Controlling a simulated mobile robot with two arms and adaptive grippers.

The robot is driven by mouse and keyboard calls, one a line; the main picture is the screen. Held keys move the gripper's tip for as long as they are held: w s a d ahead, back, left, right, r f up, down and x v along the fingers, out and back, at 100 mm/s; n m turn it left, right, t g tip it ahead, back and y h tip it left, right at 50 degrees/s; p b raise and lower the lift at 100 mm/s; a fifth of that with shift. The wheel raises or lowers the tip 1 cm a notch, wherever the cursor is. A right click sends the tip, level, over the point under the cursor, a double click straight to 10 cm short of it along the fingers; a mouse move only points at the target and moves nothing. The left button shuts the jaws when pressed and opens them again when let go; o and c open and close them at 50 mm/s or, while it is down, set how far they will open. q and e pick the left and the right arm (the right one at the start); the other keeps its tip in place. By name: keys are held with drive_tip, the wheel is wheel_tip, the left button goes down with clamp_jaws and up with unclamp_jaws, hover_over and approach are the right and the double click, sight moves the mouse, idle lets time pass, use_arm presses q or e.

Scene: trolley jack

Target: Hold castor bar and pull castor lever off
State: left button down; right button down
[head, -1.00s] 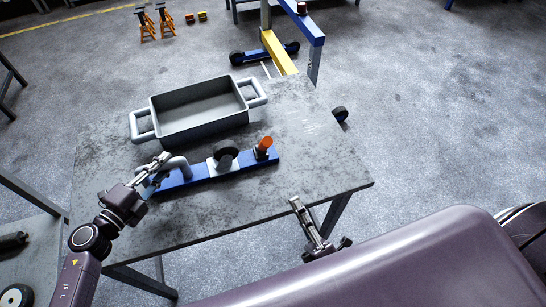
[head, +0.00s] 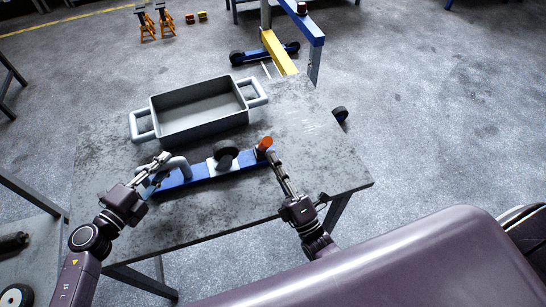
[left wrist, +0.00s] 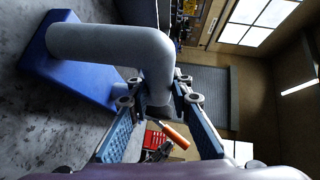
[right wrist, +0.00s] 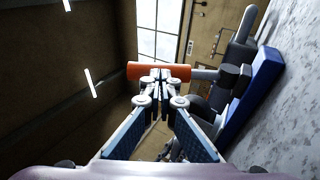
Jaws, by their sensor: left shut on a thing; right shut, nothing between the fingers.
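The castor bar (head: 200,172) is a blue bar lying on the workbench, with a grey bent handle (head: 176,162) at its left end and a dark castor wheel (head: 226,151) near the middle. The castor lever (head: 265,144), orange-topped, stands at the bar's right end. My left gripper (head: 163,160) is shut on the grey handle, which passes between its fingers in the left wrist view (left wrist: 160,92). My right gripper (head: 272,154) is shut and empty, its tips close to the lever. In the right wrist view the lever's orange end (right wrist: 140,70) lies across the tips (right wrist: 161,76); I cannot tell whether they touch.
A grey tray (head: 157,117) with two handles stands on the bench behind the bar. The bench top (head: 320,165) is clear to the right. A blue and yellow jack frame (head: 279,52) stands on the floor beyond.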

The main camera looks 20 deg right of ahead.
drive_tip(key=shift+w+r, duration=0.1)
drive_tip(key=shift+w, duration=0.1)
idle(0.4)
use_arm(q)
drive_tip(key=shift+d+f, duration=0.1)
drive_tip(key=shift+s, duration=0.15)
use_arm(e)
drive_tip(key=w+r+g, duration=0.1)
drive_tip(key=g, duration=0.1)
drive_tip(key=w+r+m+g+h, duration=0.1)
drive_tip(key=w+r+g, duration=0.1)
drive_tip(key=shift+w+a+r+h, duration=0.1)
drive_tip(key=shift+w+r+h, duration=0.1)
drive_tip(key=shift+w+h, duration=0.1)
drive_tip(key=shift+d+r+x, duration=0.15)
drive_tip(key=shift+x, duration=0.75)
drive_tip(key=shift+d+r+x, duration=0.1)
drive_tip(key=shift+d+x, duration=0.1)
drive_tip(key=shift+x, duration=0.65)
drive_tip(key=shift+w+f, duration=0.1)
drive_tip(key=shift+w, duration=1.75)
drive_tip(key=shift+d, duration=0.1)
wheel_tip(320, 180, up, 7)
hover_over(268, 141)
drive_tip(key=s+d, duration=0.3)
drive_tip(key=d, duration=0.1)
drive_tip(key=shift+w+a, duration=0.2)
